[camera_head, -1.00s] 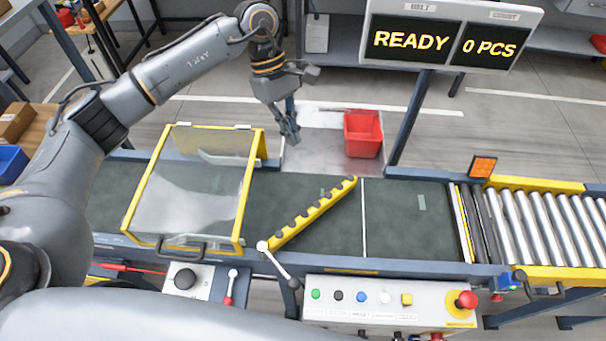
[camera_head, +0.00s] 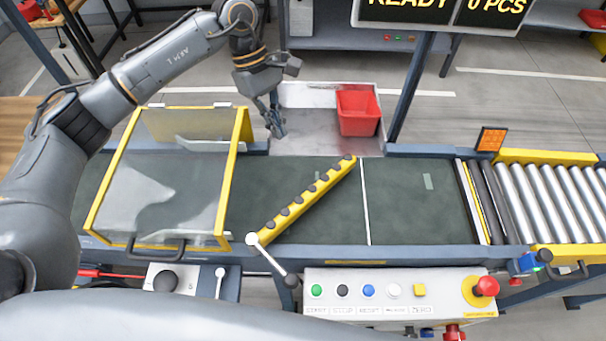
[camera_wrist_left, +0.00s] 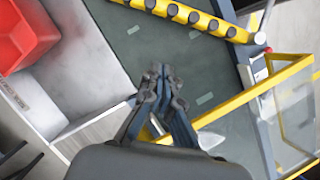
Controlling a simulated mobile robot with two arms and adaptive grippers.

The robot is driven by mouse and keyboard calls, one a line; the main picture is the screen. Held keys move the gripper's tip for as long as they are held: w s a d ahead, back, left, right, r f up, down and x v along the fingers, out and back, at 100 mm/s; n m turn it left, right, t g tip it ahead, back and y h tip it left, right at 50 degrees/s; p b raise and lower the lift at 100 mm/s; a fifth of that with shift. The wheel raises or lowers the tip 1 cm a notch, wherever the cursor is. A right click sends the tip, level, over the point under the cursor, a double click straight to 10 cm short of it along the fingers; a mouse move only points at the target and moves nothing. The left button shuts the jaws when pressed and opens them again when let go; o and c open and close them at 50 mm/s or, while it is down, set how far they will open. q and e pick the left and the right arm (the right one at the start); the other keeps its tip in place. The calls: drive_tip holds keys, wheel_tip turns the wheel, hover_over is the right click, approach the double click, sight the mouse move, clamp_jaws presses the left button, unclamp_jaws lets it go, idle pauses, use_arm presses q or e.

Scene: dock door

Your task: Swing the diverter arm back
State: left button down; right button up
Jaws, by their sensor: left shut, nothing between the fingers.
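The yellow diverter arm (camera_head: 306,200) with dark rollers lies diagonally across the green conveyor belt. In the left wrist view the diverter arm (camera_wrist_left: 188,14) crosses the top, apart from the fingers. My left gripper (camera_head: 277,131) is shut and empty, at the far side of the conveyor, left of the red bin. Its closed fingertips (camera_wrist_left: 161,73) also show in the left wrist view. My right gripper is not in view; a grey arm link of mine crosses the bottom of the head view.
A clear guard with a yellow frame (camera_head: 232,172) stands over the belt's left part. A red bin (camera_head: 358,112) sits on a metal plate behind the belt. A control panel (camera_head: 400,305) with buttons is in front, and rollers (camera_head: 545,200) at right. The belt right of the diverter is clear.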

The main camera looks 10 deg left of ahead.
use_arm(q)
drive_tip(key=p+x, duration=0.3)
drive_tip(key=x, duration=0.7)
drive_tip(key=shift+s+r, duration=0.1)
drive_tip(key=shift+s+d+r+p, duration=0.1)
drive_tip(key=shift+s+d+p, duration=0.2)
drive_tip(key=shift+d+p, duration=0.25)
drive_tip(key=shift+s+d+p, duration=0.35)
drive_tip(key=shift+d, duration=0.25)
drive_tip(key=shift+s+d, duration=0.35)
drive_tip(key=shift+d, duration=0.25)
drive_tip(key=shift+f, duration=0.2)
